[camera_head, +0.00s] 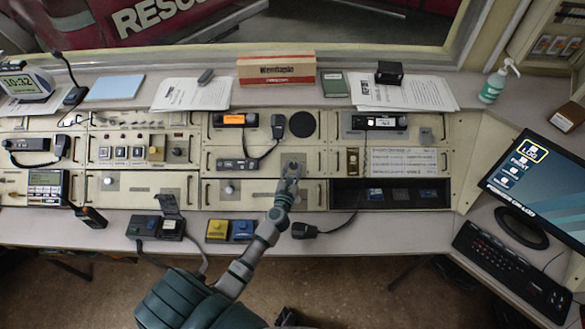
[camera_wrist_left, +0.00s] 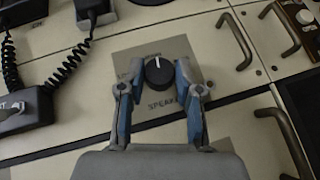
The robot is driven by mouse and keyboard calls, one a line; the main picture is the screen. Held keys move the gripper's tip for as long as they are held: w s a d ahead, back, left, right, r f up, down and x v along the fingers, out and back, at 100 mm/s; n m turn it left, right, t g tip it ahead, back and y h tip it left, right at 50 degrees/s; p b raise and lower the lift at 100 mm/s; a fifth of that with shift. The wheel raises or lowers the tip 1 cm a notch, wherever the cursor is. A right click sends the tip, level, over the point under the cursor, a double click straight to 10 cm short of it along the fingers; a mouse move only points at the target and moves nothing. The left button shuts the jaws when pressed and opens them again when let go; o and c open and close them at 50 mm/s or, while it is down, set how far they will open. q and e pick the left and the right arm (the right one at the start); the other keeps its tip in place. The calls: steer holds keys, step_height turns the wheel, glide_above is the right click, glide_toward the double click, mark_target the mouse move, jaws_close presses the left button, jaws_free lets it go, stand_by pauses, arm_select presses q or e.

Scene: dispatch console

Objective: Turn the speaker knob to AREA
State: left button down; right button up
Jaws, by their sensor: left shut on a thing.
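The speaker knob (camera_wrist_left: 159,74) is a round black knob on a grey plate (camera_wrist_left: 178,47) lettered with SPEAKER below it. Its white pointer line points up and slightly left in the wrist view. The small labels left of and above the knob are too blurred or covered to read. My left gripper (camera_wrist_left: 157,78) is shut on the knob, with one blue-grey finger on each side. In the head view the left gripper (camera_head: 290,176) reaches the console's middle panel from below and mostly hides the knob. My right gripper is not in view.
A handset with a coiled cord (camera_head: 278,126) lies left of the gripper, and a round black speaker (camera_head: 303,124) is above it. Panel handles (camera_wrist_left: 278,28) stand out to the right. A hand microphone (camera_head: 304,230) lies on the desk edge below. A monitor (camera_head: 535,185) stands at right.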

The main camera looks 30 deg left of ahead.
arm_select(q)
steer(key=m+h+p, duration=0.2)
steer(key=shift+s+a+r+m+p, duration=0.1)
steer(key=shift+a+r+m+p, duration=0.1)
steer(key=shift+m+p, duration=0.1)
steer(key=shift+m+h+p, duration=0.35)
steer(key=shift+m+h, duration=0.05)
steer(key=shift+h, duration=0.3)
steer(key=shift+a+m+h+p, duration=0.1)
steer(key=shift+m+h+p, duration=0.7)
steer(key=shift+m+h, duration=0.15)
steer(key=shift+a+m+h+p, duration=0.15)
steer(key=shift+m+h+p, duration=0.4)
steer(key=shift+m+h, duration=0.45)
steer(key=m+g+h, duration=0.1)
steer(key=m+h, duration=0.1)
steer(key=m, duration=0.1)
steer(key=shift+a+f+g+p, duration=0.1)
steer(key=shift+g+p, duration=0.2)
steer(key=shift+m+g+h, duration=0.9)
steer(key=shift+m+h, duration=0.25)
steer(key=shift+m, duration=0.2)
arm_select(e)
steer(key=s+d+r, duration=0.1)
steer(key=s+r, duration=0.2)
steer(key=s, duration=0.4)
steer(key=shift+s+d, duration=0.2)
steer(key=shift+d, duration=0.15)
arm_select(q)
steer(key=shift+a, duration=0.1)
